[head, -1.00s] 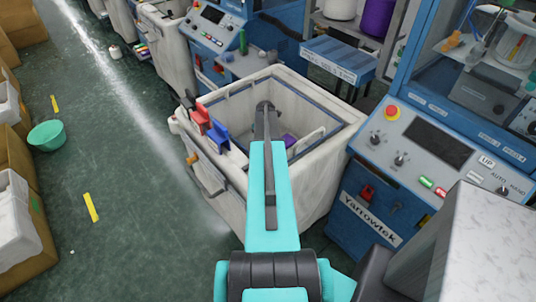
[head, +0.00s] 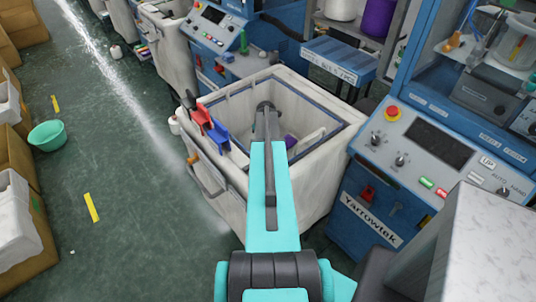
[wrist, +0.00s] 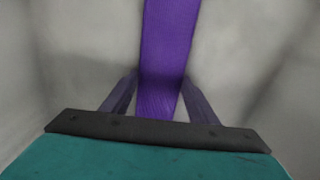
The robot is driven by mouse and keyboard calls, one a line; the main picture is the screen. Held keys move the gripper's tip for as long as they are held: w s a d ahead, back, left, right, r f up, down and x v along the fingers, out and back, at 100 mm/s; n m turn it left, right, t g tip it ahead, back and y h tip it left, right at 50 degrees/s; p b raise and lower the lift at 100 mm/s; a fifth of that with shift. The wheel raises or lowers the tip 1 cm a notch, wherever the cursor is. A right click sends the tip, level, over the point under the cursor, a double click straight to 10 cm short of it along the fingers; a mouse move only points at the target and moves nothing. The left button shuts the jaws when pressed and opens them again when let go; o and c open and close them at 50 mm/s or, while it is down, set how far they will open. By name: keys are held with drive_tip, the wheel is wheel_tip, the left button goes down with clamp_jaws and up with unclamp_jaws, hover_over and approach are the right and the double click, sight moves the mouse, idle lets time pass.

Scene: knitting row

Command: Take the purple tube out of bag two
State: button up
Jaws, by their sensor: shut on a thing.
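The purple tube (wrist: 168,45) is a long knitted strip in the wrist view, running from the top edge down between the fingers. My gripper (wrist: 160,88) is shut on it. In the head view my teal arm reaches down into the white cloth bag (head: 330,176), and the gripper itself is hidden behind the arm. A small bit of purple (head: 290,141) shows inside this bag, just right of the arm. The tube's far end is out of the wrist view. No number on the bag is legible to me.
Red and blue clips (head: 210,128) sit on the bag's left rim. A blue machine with a control panel (head: 415,160) stands close on the right. The green floor at left is open, with a teal bowl (head: 48,135) and yellow strips.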

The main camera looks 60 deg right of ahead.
drive_tip(key=shift+r, duration=0.15)
wheel_tip(320, 180, up, 10)
drive_tip(key=b, duration=0.3)
idle(0.4)
idle(0.6)
